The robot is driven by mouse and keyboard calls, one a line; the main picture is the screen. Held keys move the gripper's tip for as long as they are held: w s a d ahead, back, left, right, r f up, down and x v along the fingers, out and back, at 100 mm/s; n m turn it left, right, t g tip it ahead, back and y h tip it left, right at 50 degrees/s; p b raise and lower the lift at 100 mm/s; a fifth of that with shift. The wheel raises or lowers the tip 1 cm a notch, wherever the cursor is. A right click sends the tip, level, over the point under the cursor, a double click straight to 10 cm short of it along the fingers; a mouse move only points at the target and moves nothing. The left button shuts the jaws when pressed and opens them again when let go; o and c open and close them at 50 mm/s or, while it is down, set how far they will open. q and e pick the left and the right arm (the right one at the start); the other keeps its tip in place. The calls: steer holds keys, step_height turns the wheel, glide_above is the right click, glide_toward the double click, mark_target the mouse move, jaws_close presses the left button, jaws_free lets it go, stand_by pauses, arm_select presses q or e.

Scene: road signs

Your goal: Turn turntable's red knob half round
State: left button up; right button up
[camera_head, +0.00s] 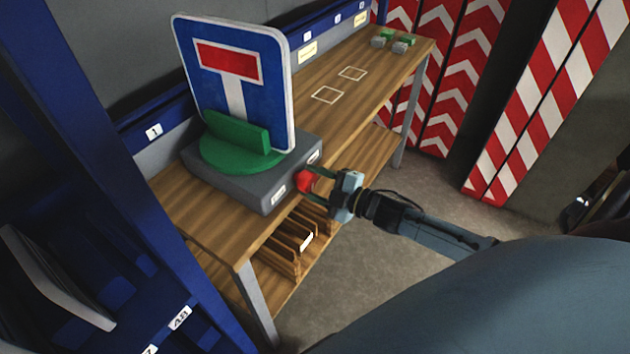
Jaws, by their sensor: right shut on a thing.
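The turntable is a grey box (240,193) on the near part of the wooden workbench. Its green round plate with a green holder (237,140) carries a blue, white and red dead-end sign (230,75), standing upright with its face toward me. The red knob (304,181) sits on the box's right side. My right gripper (312,178) reaches in from the right and is shut on the knob, its fingers on either side and partly hiding it. My left gripper is not in view.
A blue rack (75,150) stands close on the left. Green and grey blocks (395,42) lie at the bench's far end. Red-and-white striped boards (540,100) lean at the back right. The bench top (370,95) beyond the turntable is mostly clear.

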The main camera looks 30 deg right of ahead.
stand_by(0.3)
steer(key=o, duration=1)
steer(key=shift+s, duration=0.15)
steer(key=v, duration=1.3)
steer(key=shift+s+p, duration=0.1)
steer(key=shift+p, duration=0.3)
